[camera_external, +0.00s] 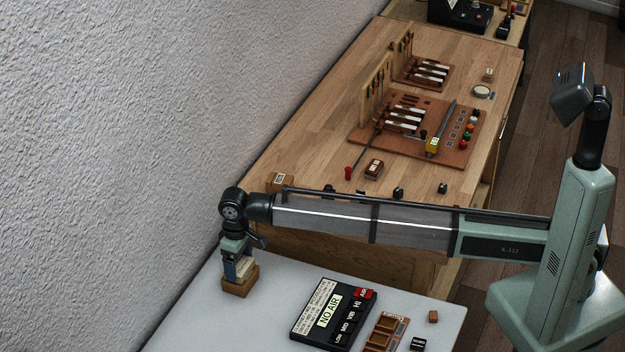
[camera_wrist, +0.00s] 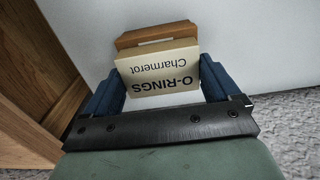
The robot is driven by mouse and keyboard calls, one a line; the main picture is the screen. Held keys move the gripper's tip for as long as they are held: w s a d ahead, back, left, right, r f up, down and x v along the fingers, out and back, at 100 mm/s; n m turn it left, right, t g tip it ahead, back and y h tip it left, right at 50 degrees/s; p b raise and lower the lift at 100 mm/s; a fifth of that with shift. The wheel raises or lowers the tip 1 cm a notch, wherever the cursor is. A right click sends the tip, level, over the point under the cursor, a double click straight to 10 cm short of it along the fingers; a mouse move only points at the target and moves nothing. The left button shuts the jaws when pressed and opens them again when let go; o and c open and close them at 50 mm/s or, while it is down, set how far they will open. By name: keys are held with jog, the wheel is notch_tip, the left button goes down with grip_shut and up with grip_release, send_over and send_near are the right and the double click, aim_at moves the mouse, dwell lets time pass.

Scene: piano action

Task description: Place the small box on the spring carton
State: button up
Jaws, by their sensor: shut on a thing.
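My gripper (camera_external: 238,270) is at the left end of the light grey table, with its blue fingers pointing down. In the wrist view my gripper (camera_wrist: 163,88) is shut on a small cream box (camera_wrist: 158,72) labelled "O-RINGS Charmerot". The small box also shows in the external view (camera_external: 246,267), partly hidden by a finger. A brown carton (camera_external: 238,288) stands on the table directly below it, and the carton shows behind the box in the wrist view (camera_wrist: 155,36). I cannot tell whether the box touches the carton. The carton's label is mostly hidden.
On the grey table (camera_external: 245,330) a black "NO AIR" panel (camera_external: 330,312) lies right of the carton, with a brown tray (camera_external: 384,334) beyond it. The wooden workbench (camera_external: 300,150) stands behind, holding tools and boards. The textured wall (camera_external: 110,150) is close on the left.

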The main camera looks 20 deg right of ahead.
aim_at(239, 264)
jog(key=shift+f, duration=0.1)
jog(key=o, duration=0.8)
notch_tip(239, 264, up, 12)
jog(key=shift+r, duration=0.15)
dwell(0.3)
